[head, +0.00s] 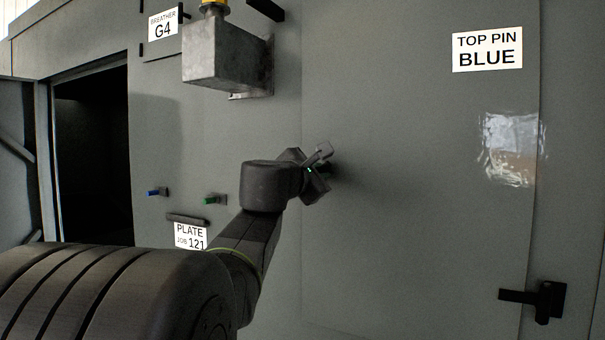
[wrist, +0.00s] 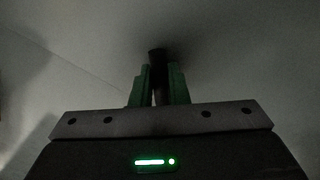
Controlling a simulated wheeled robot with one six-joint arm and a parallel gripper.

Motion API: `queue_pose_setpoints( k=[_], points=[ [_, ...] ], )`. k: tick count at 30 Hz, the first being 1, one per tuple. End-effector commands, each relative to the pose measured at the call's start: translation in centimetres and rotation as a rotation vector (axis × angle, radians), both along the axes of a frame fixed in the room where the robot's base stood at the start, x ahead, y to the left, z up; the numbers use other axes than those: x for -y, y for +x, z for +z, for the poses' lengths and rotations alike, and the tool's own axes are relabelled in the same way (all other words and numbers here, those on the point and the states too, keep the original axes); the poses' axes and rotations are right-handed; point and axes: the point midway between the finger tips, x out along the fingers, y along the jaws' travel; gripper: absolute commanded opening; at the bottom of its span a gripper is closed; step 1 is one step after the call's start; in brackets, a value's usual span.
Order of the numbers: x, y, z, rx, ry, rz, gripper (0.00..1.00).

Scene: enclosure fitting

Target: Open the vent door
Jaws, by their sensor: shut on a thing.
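My gripper (head: 324,162) is at the grey wall of the enclosure, near the middle of the head view. In the wrist view my gripper (wrist: 159,72) has its two green fingers closed on a small dark knob (wrist: 157,55) that stands out from a pale grey surface. The knob is hidden behind my gripper in the head view. No label on the surface marks it as the vent door, and I cannot make out that door's outline around the knob.
A grey metal box (head: 226,62) juts out above and left of my arm. A blue pin (head: 154,192) and a green pin (head: 211,200) stick out at left. A black handle (head: 545,300) is at lower right. A dark opening (head: 95,160) is at far left.

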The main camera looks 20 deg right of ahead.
Motion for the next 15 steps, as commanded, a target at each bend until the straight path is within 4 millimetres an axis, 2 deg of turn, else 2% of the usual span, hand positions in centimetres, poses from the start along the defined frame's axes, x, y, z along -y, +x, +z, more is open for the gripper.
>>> queue_pose_setpoints(
  k=[15],
  points=[
    [0.02,-0.02,-0.03,0.109,0.094,-0.001,0.0]
  ],
)
